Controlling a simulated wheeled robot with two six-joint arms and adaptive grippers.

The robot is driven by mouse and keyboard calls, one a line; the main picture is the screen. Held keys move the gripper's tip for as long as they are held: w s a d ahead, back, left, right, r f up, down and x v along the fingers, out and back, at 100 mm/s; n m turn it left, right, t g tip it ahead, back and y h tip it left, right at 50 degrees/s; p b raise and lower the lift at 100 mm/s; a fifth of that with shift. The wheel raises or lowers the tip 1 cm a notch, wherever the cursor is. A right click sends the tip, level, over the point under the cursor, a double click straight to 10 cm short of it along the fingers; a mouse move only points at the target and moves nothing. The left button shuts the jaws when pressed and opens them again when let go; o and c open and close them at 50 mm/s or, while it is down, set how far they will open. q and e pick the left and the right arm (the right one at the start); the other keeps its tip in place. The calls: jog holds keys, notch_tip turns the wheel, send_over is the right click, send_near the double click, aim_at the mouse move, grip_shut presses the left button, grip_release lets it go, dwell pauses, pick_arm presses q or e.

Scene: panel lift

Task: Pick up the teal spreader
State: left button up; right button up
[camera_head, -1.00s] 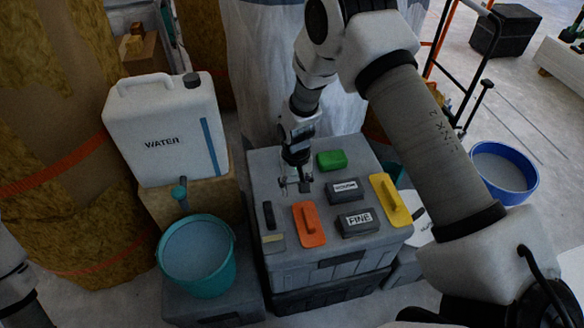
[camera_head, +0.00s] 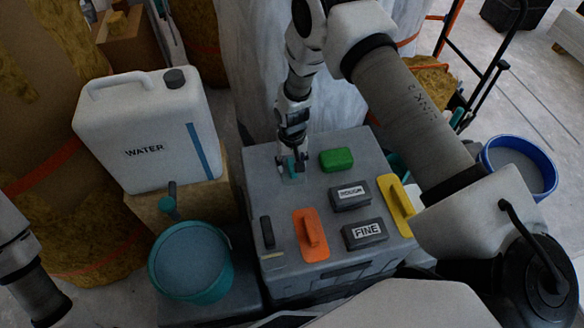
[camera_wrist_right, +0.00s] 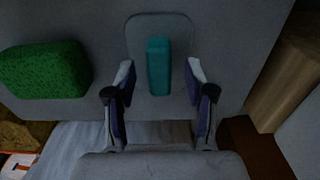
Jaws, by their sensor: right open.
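The teal spreader (camera_wrist_right: 158,65) lies on the grey crate lid, its teal grip upright in the right wrist view on a flat grey plate. In the head view the spreader (camera_head: 291,168) is partly hidden by my right gripper (camera_head: 293,158) at the lid's back left. In the right wrist view my right gripper (camera_wrist_right: 160,78) is open, with one finger on either side of the teal grip and a visible gap on both sides. My left arm shows at the left edge of the head view, but its gripper is out of sight.
On the grey crate (camera_head: 262,185) are a green sponge (camera_head: 337,159), an orange float (camera_head: 311,236), a yellow float (camera_head: 396,205), a ROUGH block (camera_head: 350,196), a FINE block (camera_head: 365,234) and a dark-handled tool (camera_head: 267,232). A water can (camera_head: 148,135) and teal bucket (camera_head: 190,265) stand left.

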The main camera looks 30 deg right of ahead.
aim_at(292, 165)
jog(key=shift+f, duration=0.7)
jog(key=shift+r, duration=0.1)
jog(key=shift+c, duration=1)
grip_shut()
notch_tip(292, 165, up, 10)
